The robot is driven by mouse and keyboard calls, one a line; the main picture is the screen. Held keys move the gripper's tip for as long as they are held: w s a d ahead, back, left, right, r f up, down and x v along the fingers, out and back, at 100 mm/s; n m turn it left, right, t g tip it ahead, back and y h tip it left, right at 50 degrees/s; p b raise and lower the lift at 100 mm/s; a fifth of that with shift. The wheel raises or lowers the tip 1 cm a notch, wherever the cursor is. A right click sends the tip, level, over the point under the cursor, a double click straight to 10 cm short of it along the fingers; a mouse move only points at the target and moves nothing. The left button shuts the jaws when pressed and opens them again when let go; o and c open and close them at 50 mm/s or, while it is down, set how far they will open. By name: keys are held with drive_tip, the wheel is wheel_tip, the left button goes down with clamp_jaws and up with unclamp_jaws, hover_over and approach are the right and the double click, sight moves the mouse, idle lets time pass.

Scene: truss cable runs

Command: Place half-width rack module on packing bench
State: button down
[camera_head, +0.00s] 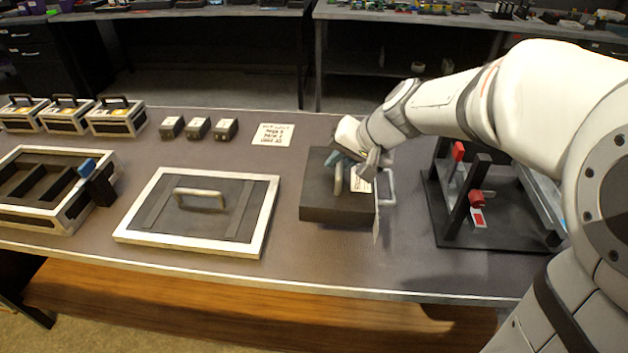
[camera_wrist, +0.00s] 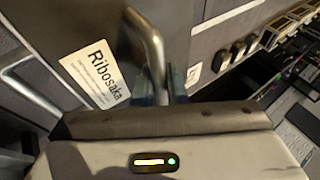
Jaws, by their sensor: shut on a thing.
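The rack module, a dark box (camera_head: 318,195), is at the middle of the brown-topped bench (camera_head: 290,270). Its metal handle (camera_head: 338,180) stands up from its top. My gripper (camera_head: 342,165) is shut on this handle from above. In the wrist view, the blue-grey fingers (camera_wrist: 160,88) close on the handle (camera_wrist: 143,45), beside a white "Ribosaka" label (camera_wrist: 95,73) on the module's dark face (camera_wrist: 80,25). I cannot tell whether the module's underside touches the bench. My wrist hides part of its top.
A pale-framed panel with a handle (camera_head: 160,240) lies left of the module. Further left is an open divided case (camera_head: 50,218). A black stand with red clamps (camera_head: 450,225) is on the right. Small blocks (camera_head: 198,127) and a paper note (camera_head: 273,134) sit behind. The front strip is clear.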

wheel_tip(320, 180, down, 4)
drive_tip(key=shift+w+d+r+b, duration=0.1)
drive_tip(key=shift+w+d+b, duration=0.05)
drive_tip(key=shift+b, duration=0.25)
wheel_tip(320, 180, down, 5)
drive_tip(key=shift+f+b, duration=0.1)
drive_tip(key=shift+b, duration=0.7)
drive_tip(key=c, duration=1.9)
unclamp_jaws()
drive_tip(key=shift+f, duration=0.1)
drive_tip(key=o, duration=0.4)
drive_tip(key=shift+o, duration=0.2)
